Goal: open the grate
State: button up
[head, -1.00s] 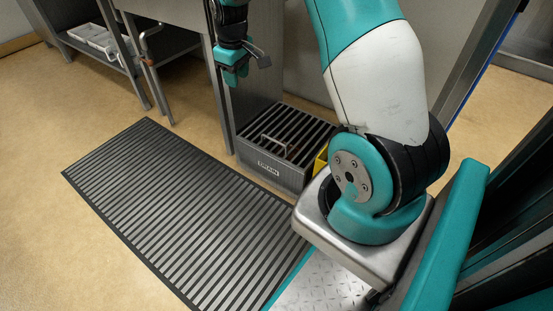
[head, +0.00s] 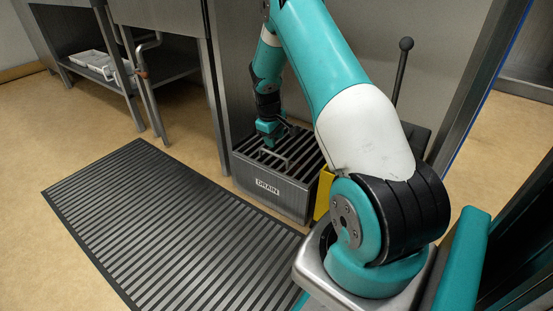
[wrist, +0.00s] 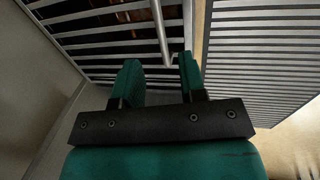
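The grate (head: 302,152) is a dark slatted cover on top of a grey metal box labelled DRAIN (head: 268,188). It lies flat and closed on the box. A metal bar handle (head: 268,157) stands up from the grate near its front edge. My gripper (head: 268,140) is low over the grate, close behind the handle. In the wrist view my gripper (wrist: 160,72) is open and empty. The handle bar (wrist: 160,30) runs toward the gap between its two teal fingers, with grate slats (wrist: 112,27) to the left. I cannot tell whether a finger touches the handle.
A ribbed floor mat (head: 165,225) lies in front of the box. A yellow part (head: 323,193) stands at the box's right side. A black lever with a ball top (head: 403,70) rises behind my arm. Steel tables with a white tray (head: 92,62) stand at left.

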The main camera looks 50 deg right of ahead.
aim_at(276, 155)
jog(key=f+b, duration=0.1)
jog(key=f, duration=0.2)
jog(key=d+f+b, duration=0.1)
jog(key=f+b, duration=0.1)
jog(key=f, duration=0.2)
jog(key=shift+d+f, duration=0.1)
jog(key=shift+d, duration=0.1)
grip_shut()
